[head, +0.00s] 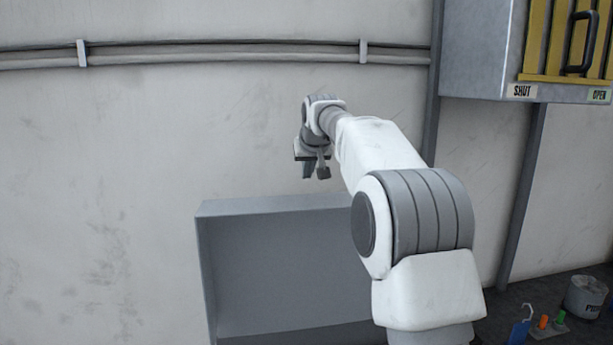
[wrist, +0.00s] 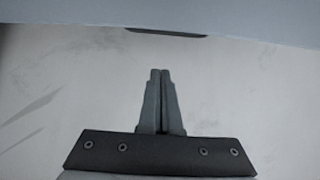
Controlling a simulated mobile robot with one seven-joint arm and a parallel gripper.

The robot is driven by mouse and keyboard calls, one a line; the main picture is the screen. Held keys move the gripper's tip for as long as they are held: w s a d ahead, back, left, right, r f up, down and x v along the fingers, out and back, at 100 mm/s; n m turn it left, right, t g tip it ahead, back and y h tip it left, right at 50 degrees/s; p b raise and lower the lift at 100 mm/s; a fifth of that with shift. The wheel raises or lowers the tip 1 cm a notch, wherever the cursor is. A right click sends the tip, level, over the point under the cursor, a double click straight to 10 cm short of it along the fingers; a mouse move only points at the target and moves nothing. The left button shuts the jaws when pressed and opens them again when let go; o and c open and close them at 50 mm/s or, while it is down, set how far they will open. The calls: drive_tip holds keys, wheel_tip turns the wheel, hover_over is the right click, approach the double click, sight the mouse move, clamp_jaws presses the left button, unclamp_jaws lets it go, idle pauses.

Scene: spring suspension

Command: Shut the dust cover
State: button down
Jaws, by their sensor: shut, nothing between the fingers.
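The yellow slatted panel (head: 540,42), which looks like the dust cover, is on the front of a grey metal cabinet (head: 475,50) at the upper right. It has a black handle (head: 580,43). A SHUT label (head: 521,91) is below and left of the handle, an OPEN label (head: 599,96) below and right. The picture edge cuts off the panel's right part. My gripper (head: 315,174) is well left of and below the handle, touching nothing that I can see. In the wrist view its fingers (wrist: 160,75) are together and empty.
An open-fronted grey box (head: 270,204) stands below my gripper, partly hidden by my arm. A pipe (head: 220,52) runs along the wall. A white tub (head: 585,297), a blue tag (head: 521,331) and small orange and green items (head: 544,321) lie low at right.

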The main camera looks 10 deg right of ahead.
drive_tip(key=p+x, duration=0.2)
drive_tip(key=x, duration=0.6)
drive_tip(key=shift+s+f, duration=0.15)
drive_tip(key=shift+s, duration=0.85)
drive_tip(key=shift+s+f, duration=0.1)
drive_tip(key=shift+s, duration=0.9)
drive_tip(key=shift+s+b, duration=0.1)
drive_tip(key=shift+b, duration=0.2)
